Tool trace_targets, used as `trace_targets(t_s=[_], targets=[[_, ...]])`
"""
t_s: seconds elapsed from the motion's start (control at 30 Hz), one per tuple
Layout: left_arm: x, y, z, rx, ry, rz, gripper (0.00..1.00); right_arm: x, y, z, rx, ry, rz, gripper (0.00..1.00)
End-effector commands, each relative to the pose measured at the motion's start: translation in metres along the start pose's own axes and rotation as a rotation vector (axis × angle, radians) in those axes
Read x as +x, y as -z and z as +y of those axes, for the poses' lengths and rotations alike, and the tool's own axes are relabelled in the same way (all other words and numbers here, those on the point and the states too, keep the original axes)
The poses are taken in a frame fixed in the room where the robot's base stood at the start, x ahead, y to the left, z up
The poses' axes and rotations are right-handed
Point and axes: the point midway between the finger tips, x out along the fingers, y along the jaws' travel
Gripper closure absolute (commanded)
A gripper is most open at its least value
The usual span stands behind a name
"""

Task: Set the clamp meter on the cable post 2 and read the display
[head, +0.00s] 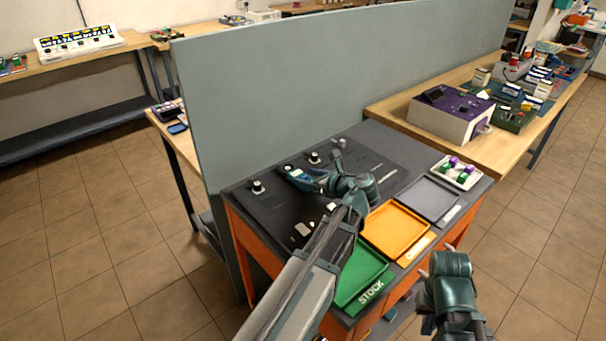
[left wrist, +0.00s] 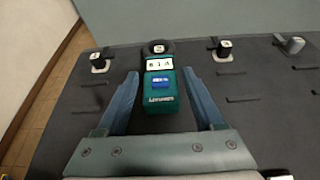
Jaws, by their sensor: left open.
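The teal clamp meter (left wrist: 160,95) lies on the dark panel, its dark ring (left wrist: 158,46) appearing to sit around the second cable post from the left. Its white display (left wrist: 159,64) faces up and seems to read "8 1 A", though the first character is unclear. In the head view the meter (head: 298,178) is partly hidden by my left gripper (head: 325,183). My left gripper is open, with one finger (left wrist: 122,103) on each side of the meter and visible gaps. My right gripper (head: 426,272) is low at the right, away from the panel; its fingers are mostly hidden.
Other posts stand left (left wrist: 97,62) and right (left wrist: 224,48) of the meter, with another (left wrist: 293,44) further right. Green (head: 362,275), orange (head: 398,228) and grey (head: 432,197) trays line the cart's front. A grey partition (head: 290,85) rises behind.

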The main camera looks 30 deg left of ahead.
Motion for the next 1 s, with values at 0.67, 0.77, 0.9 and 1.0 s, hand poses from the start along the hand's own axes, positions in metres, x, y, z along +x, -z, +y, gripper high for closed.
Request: trace_targets(t_s=[0.67,0.77,0.9,1.0], targets=[[-0.053,-0.001,0.0,0.001,0.0,0.0,0.3,-0.021,-0.001,0.002,0.0,0.0,0.0,1.0],[-0.059,-0.001,0.0,0.001,0.001,0.0,0.3,-0.024,-0.001,0.002,0.0,0.0,0.0,1.0],[-0.064,0.0,0.0,0.0,0.0,0.0,0.3,-0.025,-0.002,0.002,0.0,0.0,0.0,1.0],[-0.065,0.0,0.0,0.0,-0.001,0.0,0.3,-0.025,-0.001,0.002,0.0,0.0,0.0,1.0]])
